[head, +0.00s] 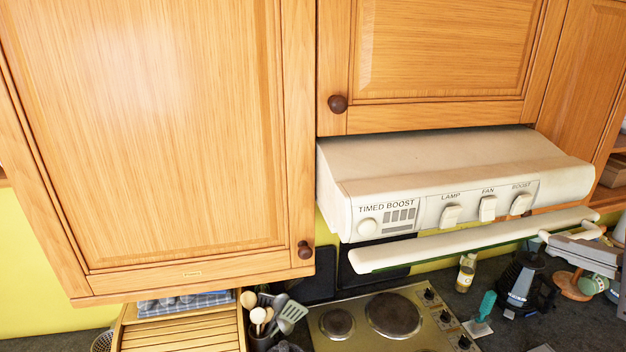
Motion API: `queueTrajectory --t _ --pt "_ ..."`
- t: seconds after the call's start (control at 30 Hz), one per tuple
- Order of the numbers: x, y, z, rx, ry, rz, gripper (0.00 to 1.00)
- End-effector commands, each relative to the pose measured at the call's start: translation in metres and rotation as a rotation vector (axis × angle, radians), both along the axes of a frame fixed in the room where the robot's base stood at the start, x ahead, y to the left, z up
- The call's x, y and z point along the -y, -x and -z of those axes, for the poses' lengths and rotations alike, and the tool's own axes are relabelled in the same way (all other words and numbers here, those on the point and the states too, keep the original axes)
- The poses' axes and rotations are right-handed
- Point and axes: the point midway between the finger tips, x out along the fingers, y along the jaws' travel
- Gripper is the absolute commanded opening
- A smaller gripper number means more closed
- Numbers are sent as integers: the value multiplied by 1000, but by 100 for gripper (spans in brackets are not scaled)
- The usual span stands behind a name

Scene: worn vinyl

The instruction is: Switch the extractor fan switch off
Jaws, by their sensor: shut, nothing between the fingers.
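The cream extractor hood (450,170) hangs under the wall cupboards at the right. Its front panel carries the rocker switch labelled FAN (488,209), between the LAMP switch (451,215) and the right-hand BOOST switch (521,204). All three are in plain view; I cannot tell from their tilt which are on. What appears to be my gripper (547,237), grey with pale ends, is at the right edge. It is shut and empty, below and right of the FAN switch, apart from it.
A long cream rail (450,243) runs along the hood's lower front. Below are the hob (395,318), a utensil pot (262,338) and a dark jug (525,280). The space before the panel looks clear.

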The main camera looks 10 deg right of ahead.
Motion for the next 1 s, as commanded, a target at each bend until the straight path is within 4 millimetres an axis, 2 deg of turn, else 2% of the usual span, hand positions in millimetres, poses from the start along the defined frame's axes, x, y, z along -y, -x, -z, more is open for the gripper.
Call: queueTrajectory --t 0.5,0.7,1.0 --pt "-10 -100 34 -3 -4 -4 0" --pt "-10 -119 42 -2 -2 -1 0" --pt "-10 -122 44 -1 -1 -1 0"
